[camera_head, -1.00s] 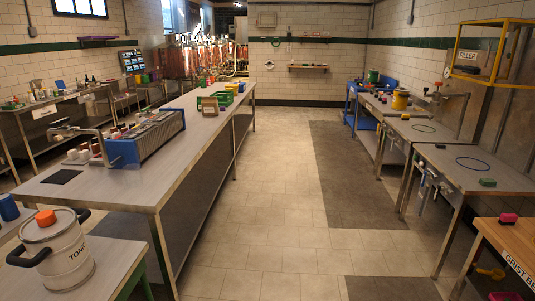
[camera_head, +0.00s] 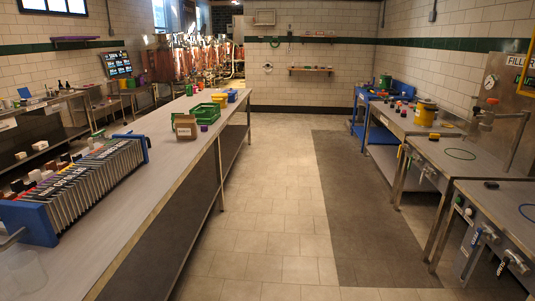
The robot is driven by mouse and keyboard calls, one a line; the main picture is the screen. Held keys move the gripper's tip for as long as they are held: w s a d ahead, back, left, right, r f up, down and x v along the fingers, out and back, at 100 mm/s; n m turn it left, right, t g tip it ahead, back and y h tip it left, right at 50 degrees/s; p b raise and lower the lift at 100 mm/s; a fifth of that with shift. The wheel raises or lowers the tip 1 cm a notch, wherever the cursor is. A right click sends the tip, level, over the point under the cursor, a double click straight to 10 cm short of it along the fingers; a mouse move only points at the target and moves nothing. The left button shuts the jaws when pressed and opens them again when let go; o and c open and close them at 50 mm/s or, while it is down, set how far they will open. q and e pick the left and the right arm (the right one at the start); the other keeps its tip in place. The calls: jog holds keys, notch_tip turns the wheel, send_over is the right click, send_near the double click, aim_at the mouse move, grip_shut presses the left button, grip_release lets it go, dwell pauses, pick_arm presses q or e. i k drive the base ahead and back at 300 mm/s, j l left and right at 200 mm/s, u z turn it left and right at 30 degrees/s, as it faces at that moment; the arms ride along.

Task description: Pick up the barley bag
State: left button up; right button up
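A small brown bag (camera_head: 185,127) with a pale label stands upright on the long steel table (camera_head: 150,205), left of the aisle. The label is too small to read, so I cannot confirm that it is the barley bag. It stands in front of a green crate (camera_head: 205,113), close to a small purple item (camera_head: 204,128). Neither of my grippers is in view.
A blue-ended filter press (camera_head: 85,180) takes up the table's near left part. Copper vessels (camera_head: 188,60) stand at the back. The tiled aisle (camera_head: 265,220) is clear. Steel benches (camera_head: 455,160) with a yellow container (camera_head: 426,112) line the right.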

aim_at(186, 128)
jog(key=i, duration=1.95)
jog(key=i+u, duration=0.35)
jog(key=i, duration=0.2)
jog(key=i+l+u, duration=0.15)
jog(key=i+u, duration=0.15)
jog(key=i, duration=0.2)
jog(key=i+l+u, duration=0.35)
jog(key=i, duration=0.15)
